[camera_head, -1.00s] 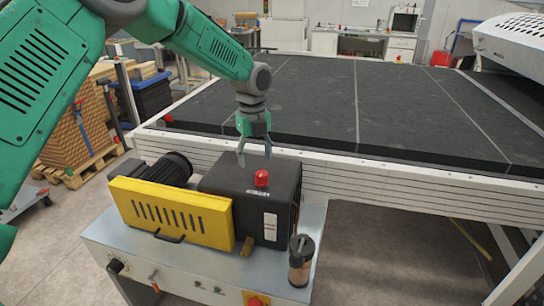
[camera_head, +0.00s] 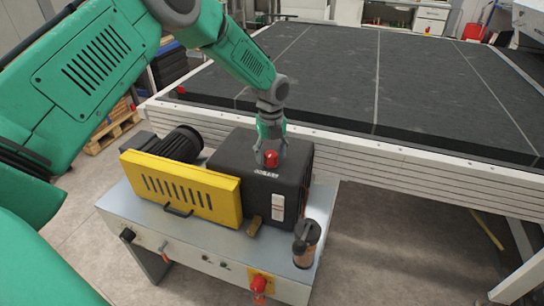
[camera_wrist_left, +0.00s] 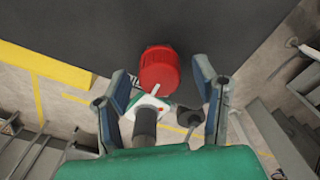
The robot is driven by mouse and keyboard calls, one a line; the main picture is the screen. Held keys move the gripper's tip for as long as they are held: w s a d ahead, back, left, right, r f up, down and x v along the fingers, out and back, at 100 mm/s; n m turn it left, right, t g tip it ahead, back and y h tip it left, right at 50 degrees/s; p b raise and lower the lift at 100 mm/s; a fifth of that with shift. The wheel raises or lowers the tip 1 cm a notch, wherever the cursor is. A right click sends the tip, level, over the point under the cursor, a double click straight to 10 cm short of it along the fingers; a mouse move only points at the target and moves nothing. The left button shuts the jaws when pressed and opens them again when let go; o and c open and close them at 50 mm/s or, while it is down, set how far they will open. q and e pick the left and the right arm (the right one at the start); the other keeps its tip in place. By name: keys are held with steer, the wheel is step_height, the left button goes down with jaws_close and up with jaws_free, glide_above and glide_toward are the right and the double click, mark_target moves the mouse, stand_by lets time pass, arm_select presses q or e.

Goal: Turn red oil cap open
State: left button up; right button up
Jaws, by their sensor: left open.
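The red oil cap (camera_head: 271,159) stands on top of the black box-shaped unit (camera_head: 290,182) on the metal bench. My left gripper (camera_head: 270,162) comes down over the cap from above, with its fingers apart on either side of it. In the left wrist view the cap (camera_wrist_left: 160,68) lies between the two open fingertips (camera_wrist_left: 160,75), with a visible gap at each side. The fingers do not appear to touch it. My right gripper is not in view.
A yellow slotted guard (camera_head: 180,187) and a dark motor (camera_head: 183,142) sit left of the black unit. A dark-topped jar (camera_head: 306,243) stands at the bench's front right. A red knob (camera_head: 258,285) is on the front panel. A wide black conveyor bed (camera_head: 330,80) lies behind.

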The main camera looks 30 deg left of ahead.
arm_select(q)
steer(key=shift+f, duration=0.8)
steer(key=c, duration=1.1)
steer(key=shift+c, duration=0.2)
